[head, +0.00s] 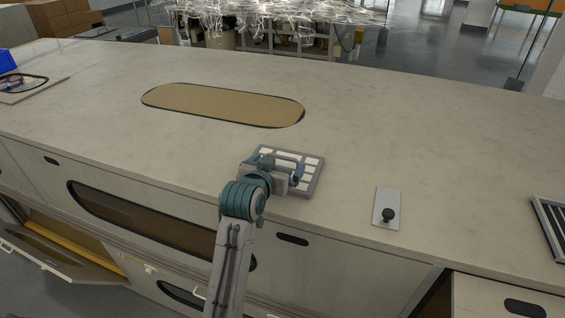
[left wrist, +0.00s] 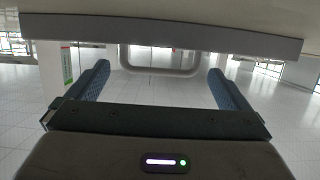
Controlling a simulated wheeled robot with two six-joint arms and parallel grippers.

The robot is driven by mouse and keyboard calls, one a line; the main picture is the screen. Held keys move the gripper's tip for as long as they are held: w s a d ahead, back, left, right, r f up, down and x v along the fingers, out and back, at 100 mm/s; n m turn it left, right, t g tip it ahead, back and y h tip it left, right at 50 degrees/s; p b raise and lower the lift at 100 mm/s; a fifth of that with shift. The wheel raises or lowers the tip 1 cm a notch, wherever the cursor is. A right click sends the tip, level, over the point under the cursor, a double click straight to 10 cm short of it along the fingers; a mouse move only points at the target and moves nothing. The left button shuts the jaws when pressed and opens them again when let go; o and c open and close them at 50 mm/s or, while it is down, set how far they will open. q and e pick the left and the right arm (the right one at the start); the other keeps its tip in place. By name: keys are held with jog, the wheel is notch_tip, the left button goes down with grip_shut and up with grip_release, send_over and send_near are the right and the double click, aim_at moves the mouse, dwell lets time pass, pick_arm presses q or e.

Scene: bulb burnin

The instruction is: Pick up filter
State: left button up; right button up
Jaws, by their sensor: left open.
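The filter (head: 316,181) is a flat square panel with a grey frame and white cells, lying at the front edge of the counter. My left gripper (head: 281,170) is over it and hides part of its middle and left side. In the left wrist view, my left gripper's blue-padded fingers (left wrist: 159,88) stand wide apart. A grey edge bar of the filter (left wrist: 160,38) spans the top there, and a rounded grey handle loop (left wrist: 160,71) shows between the fingers, with gaps on both sides. My right gripper is not in view.
A small plate with a black knob (head: 387,210) lies right of the filter. A dark slatted grille (head: 548,225) is at the far right. A tan oval inset (head: 222,105) lies behind. The counter (head: 420,130) is bare at the back right. Open cabinet fronts hang below.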

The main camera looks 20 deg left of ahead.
pick_arm(q)
jog(key=shift+x, duration=0.95)
jog(key=shift+r, duration=0.1)
jog(key=c, duration=0.8)
jog(key=shift+w+r, duration=0.1)
